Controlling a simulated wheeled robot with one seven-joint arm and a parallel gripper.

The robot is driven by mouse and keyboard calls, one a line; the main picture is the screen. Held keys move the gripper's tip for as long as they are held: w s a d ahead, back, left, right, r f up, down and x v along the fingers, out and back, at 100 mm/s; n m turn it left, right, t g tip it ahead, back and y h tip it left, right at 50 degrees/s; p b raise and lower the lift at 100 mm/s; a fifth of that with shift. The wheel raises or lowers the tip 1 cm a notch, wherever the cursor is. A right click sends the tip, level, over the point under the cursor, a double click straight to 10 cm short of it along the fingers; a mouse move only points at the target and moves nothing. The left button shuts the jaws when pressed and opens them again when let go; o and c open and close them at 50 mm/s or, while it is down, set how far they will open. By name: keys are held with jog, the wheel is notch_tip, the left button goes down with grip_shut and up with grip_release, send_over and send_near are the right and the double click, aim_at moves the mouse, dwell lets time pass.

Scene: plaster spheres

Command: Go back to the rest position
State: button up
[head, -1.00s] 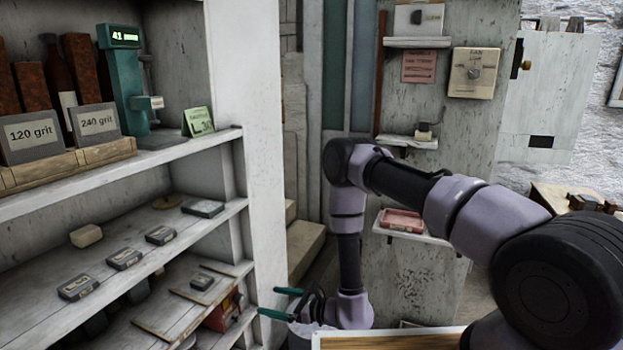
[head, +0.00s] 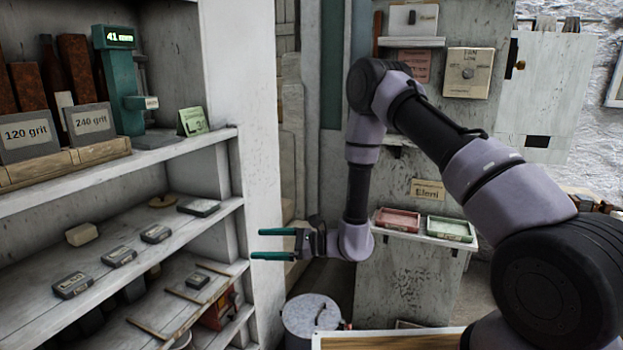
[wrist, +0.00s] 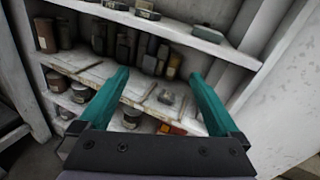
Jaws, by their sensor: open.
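My gripper (head: 277,244) is open, its two teal fingers pointing left towards the shelf unit in the head view. Nothing is between the fingers. In the wrist view my gripper (wrist: 160,95) also shows open and empty, with the shelves beyond its fingertips. My arm bends up and over from the right side of the head view.
The shelf unit (head: 262,180) on the left holds small dark blocks (head: 119,256) and a green scale (head: 118,80). A grey bin (head: 312,315) stands below my gripper. A red tray (head: 397,220) and a green tray (head: 450,228) sit on a ledge behind my arm.

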jog(key=s+d+r+n+g+h, duration=0.25)
jog(key=d+r+n, duration=0.25)
jog(key=r, duration=0.5)
jog(key=s+d+r+n+g+h, duration=0.2)
jog(key=s+d+r+n+g, duration=0.15)
jog(key=r, duration=0.75)
jog(key=s+d+r+n+t+h, duration=0.1)
jog(key=s+d+r+t+h, duration=0.2)
jog(key=d, duration=0.6)
jog(key=s+d+r+n+t+h, duration=0.2)
jog(key=s+d+r+t+h, duration=0.1)
jog(key=d+r, duration=0.4)
jog(key=s+d+r+n+t+h, duration=0.1)
jog(key=s+d+r+t+h, duration=0.3)
jog(key=d, duration=0.8)
jog(key=shift+r+t+h, duration=0.35)
jog(key=shift+r+t, duration=0.05)
jog(key=shift+t, duration=0.5)
jog(key=shift+d, duration=0.1)
